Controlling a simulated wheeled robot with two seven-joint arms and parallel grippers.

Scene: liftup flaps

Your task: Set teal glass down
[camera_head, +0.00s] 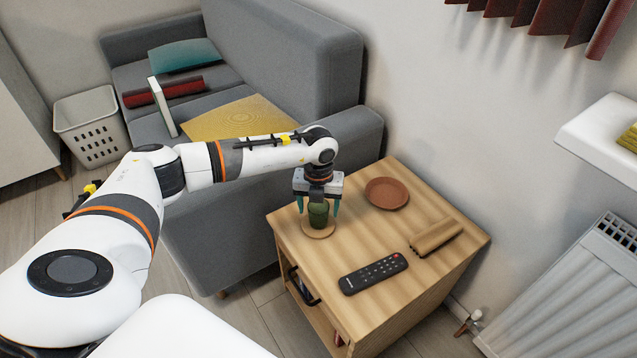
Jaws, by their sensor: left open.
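The teal glass (318,214) looks dark green and stands upright on a round wooden coaster (318,231) near the left corner of the wooden side table (375,240). My left gripper (318,205) points down over the glass, with one teal fingertip on each side of it. The fingers are open around the glass, and the gripper body hides the glass's upper part. I cannot tell whether a finger touches the glass. My right gripper is not in view.
On the table are a terracotta plate (387,192), a black remote (373,273) and a tan wooden item (436,238). A grey sofa (300,60) stands behind, with a white basket (90,125) at left. A radiator (575,300) and white shelf (600,140) are at right.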

